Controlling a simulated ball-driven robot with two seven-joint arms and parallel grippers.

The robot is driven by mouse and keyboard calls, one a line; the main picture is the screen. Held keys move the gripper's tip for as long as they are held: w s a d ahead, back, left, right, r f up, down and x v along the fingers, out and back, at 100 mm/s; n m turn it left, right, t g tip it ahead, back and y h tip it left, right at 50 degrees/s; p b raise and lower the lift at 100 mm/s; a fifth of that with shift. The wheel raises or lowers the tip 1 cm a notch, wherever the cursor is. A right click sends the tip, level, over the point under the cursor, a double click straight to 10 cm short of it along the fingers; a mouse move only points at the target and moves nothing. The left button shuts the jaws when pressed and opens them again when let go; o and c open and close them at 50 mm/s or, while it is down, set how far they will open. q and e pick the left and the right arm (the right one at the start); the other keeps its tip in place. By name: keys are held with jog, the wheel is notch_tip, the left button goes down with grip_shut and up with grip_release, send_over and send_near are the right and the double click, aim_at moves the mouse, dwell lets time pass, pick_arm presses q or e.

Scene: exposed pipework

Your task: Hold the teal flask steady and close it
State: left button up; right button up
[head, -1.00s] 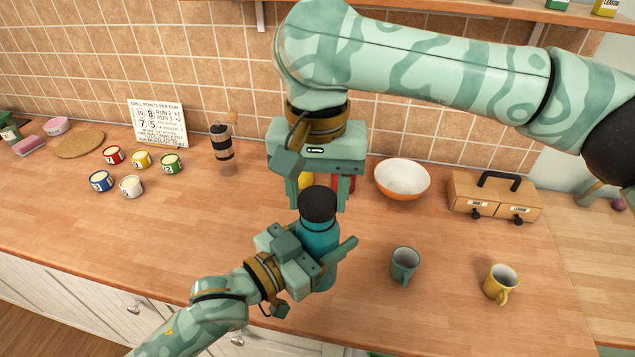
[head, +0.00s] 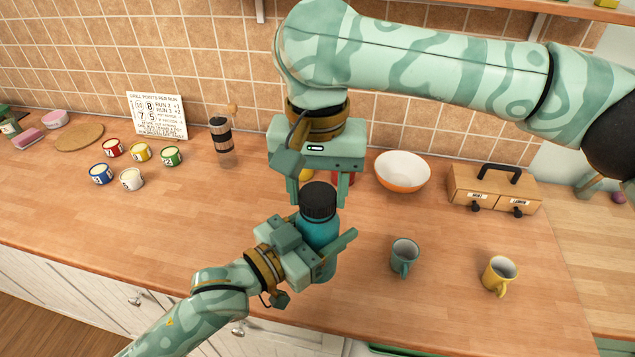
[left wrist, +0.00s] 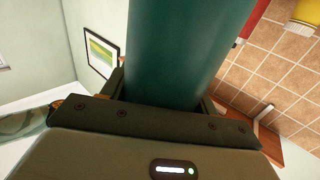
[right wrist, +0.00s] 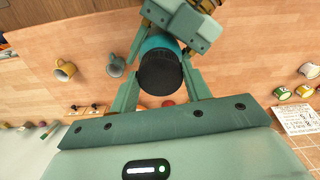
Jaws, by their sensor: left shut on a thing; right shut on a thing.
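The teal flask (head: 318,232) stands roughly upright near the counter's front edge. My left gripper (head: 322,243) is shut around its body. In the left wrist view, the flask body (left wrist: 185,50) fills the space between the fingers. A black lid (head: 318,202) sits on top of the flask. My right gripper (head: 319,193) comes from above and is shut on the lid. In the right wrist view, the lid (right wrist: 160,72) is between the two fingers. Whether the lid is fully seated cannot be told. The flask's base is partly hidden by the left gripper.
A teal mug (head: 404,257) and a yellow mug (head: 500,274) stand right of the flask. Behind are an orange-and-white bowl (head: 402,172), a wooden drawer box (head: 495,188) and a dark-banded shaker (head: 222,143). Several small tins stand at left.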

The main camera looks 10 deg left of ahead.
jog(key=shift+f, duration=0.1)
jog(key=m, duration=0.7)
jog(key=shift+w, duration=0.1)
jog(key=m, duration=0.6)
jog(key=shift+a+m, duration=0.15)
jog(key=shift+m, duration=0.15)
jog(key=m, duration=0.2)
jog(key=shift+m, duration=0.4)
jog(key=o, duration=0.9)
jog(key=shift+o, duration=0.2)
jog(key=shift+r, duration=2.25)
